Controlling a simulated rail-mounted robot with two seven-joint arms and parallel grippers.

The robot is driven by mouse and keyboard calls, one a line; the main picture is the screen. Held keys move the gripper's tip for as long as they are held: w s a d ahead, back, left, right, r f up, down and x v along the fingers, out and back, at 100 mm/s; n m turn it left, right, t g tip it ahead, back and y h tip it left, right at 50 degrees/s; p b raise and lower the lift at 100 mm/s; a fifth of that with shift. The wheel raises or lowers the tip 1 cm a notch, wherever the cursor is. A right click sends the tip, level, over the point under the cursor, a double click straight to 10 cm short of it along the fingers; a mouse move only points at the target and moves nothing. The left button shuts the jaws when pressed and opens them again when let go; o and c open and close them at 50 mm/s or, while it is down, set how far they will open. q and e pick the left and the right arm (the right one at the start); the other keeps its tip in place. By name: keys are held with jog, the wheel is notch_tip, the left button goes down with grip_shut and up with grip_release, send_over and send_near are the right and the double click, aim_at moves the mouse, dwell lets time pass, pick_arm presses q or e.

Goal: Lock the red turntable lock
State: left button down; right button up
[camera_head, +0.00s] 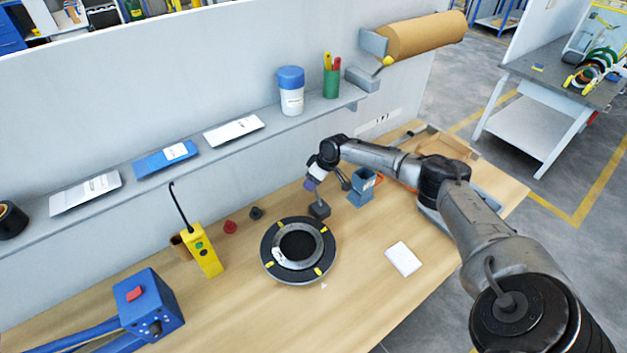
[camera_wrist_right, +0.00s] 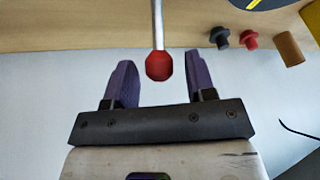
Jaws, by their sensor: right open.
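The round dark turntable (camera_head: 274,270) with yellow marks lies on the wooden bench. A small grey block (camera_head: 319,209) stands just behind its right side. In the right wrist view, the red ball knob (camera_wrist_right: 159,66) of the lock sits on the end of a straight metal rod (camera_wrist_right: 158,24). My right gripper (camera_head: 309,184) is above the grey block. Its purple fingers are open in the wrist view (camera_wrist_right: 160,75), one on each side of the red knob, with gaps on both sides. The knob is not clearly visible in the head view. My left gripper is out of view.
A red knob (camera_head: 230,227) and a black knob (camera_head: 256,213) stand behind the turntable. A yellow handheld device (camera_head: 207,258) and blue box (camera_head: 150,306) are to its left. A blue holder (camera_head: 361,190) is close right of my gripper. The shelf (camera_head: 200,153) runs behind.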

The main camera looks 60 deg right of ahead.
jog(key=shift+c, duration=0.5)
grip_shut()
